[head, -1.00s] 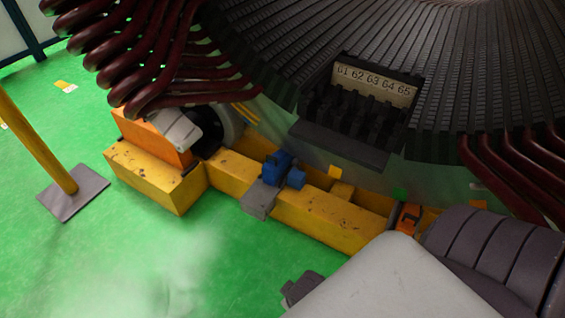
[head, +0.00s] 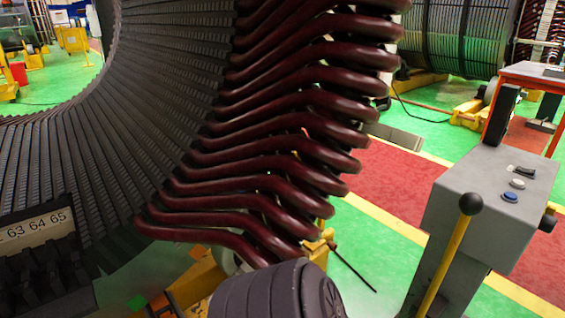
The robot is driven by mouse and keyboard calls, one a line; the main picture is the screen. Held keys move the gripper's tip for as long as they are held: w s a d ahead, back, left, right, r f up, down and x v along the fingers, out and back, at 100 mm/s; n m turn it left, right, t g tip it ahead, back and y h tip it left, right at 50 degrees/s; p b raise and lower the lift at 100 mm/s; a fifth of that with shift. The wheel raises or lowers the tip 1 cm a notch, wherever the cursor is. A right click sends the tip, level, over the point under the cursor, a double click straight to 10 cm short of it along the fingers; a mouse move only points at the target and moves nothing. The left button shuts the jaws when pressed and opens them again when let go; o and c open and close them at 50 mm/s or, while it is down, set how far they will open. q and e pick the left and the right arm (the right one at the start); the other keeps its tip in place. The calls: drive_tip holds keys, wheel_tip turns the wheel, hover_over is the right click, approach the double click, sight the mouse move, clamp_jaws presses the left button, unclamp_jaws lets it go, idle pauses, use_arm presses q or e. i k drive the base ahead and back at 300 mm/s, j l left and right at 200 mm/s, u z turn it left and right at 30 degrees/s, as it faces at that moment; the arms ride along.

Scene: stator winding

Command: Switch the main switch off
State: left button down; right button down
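A grey control pedestal (head: 465,200) stands at the right in the head view. Its top carries a dark rocker-like control (head: 520,171), a white button (head: 517,184) and a blue button (head: 510,197). A small black and yellow part (head: 548,219) sticks out at its right side. I cannot tell which of these is the main switch, nor its position. Neither gripper is in view.
The big stator (head: 150,130) with dark red winding bars (head: 290,130) fills the left and middle. A part of my arm shows at the bottom centre. Red and green floor (head: 395,200) lies between stator and pedestal. An orange-framed table (head: 535,78) stands behind the pedestal.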

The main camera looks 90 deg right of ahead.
sight(547, 222)
drive_tip(key=z, duration=4.15)
drive_tip(key=i+l, duration=0.1)
drive_tip(key=l, duration=0.4)
drive_tip(key=i+l+u, duration=0.1)
drive_tip(key=l, duration=0.35)
